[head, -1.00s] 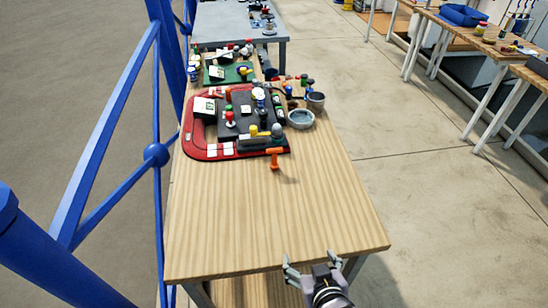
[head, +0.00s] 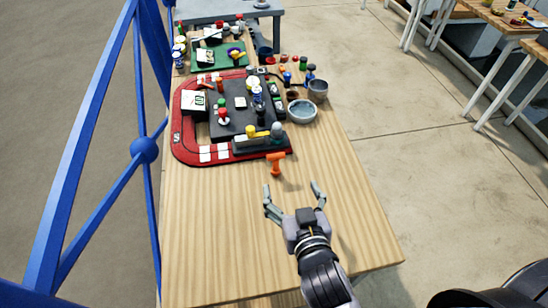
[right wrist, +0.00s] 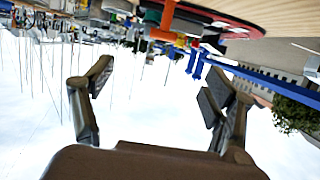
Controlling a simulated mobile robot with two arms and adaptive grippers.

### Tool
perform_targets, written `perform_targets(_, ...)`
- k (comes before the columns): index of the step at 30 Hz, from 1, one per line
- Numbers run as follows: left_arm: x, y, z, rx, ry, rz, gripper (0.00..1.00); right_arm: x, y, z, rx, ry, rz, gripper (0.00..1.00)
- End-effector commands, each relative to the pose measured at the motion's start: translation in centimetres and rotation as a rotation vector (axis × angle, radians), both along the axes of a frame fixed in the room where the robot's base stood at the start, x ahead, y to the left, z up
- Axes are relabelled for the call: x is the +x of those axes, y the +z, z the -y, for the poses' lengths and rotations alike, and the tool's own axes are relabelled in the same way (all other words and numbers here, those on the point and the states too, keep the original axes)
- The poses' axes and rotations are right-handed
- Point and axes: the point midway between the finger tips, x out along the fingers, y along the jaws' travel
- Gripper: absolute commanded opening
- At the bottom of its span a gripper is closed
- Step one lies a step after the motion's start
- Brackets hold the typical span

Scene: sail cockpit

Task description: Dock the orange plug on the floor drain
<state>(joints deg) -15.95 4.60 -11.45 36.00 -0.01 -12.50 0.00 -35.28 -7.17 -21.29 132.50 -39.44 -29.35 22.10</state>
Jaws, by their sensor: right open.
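The orange plug (head: 275,163), a small T-shaped piece, stands on the bare wood just in front of the cockpit model (head: 181,143), which has a red rim and a dark deck. My right gripper (head: 292,190) is open and empty over the table, nearer me than the plug and slightly right of it, apart from it. In the right wrist view, which looks upside down, the orange plug (right wrist: 167,14) shows at the top beyond the open fingers (right wrist: 157,85). I cannot make out the floor drain. My left gripper is not in view.
A grey bowl (head: 302,111) and a taller cup (head: 317,90) stand right of the model. A green board (head: 205,60) with small parts lies behind it. A blue railing (head: 144,150) runs along the left. The front of the wooden table (head: 215,235) is clear.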

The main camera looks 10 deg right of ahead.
Motion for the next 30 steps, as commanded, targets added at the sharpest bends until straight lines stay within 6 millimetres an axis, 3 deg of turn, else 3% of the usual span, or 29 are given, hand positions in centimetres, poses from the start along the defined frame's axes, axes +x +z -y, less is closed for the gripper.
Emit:
perform_targets(6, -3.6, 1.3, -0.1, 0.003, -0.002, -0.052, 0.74, 4.6, -1.0, 0.0, -0.004, 0.001, 0.003, 0.78)
perform_targets(9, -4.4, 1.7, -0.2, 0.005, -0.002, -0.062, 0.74, 6.7, -1.7, 0.0, -0.003, 0.001, 0.002, 0.78)
perform_targets(15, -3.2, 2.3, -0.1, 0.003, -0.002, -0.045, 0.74, 9.4, -2.8, 0.1, -0.002, 0.0, -0.001, 0.78)
perform_targets(21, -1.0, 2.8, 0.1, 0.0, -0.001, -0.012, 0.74, 10.5, -3.1, 0.0, -0.001, -0.001, -0.001, 0.78)
perform_targets(30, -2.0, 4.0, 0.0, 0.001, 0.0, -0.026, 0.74, 14.3, -4.3, -0.5, -0.001, 0.0, -0.001, 0.78)
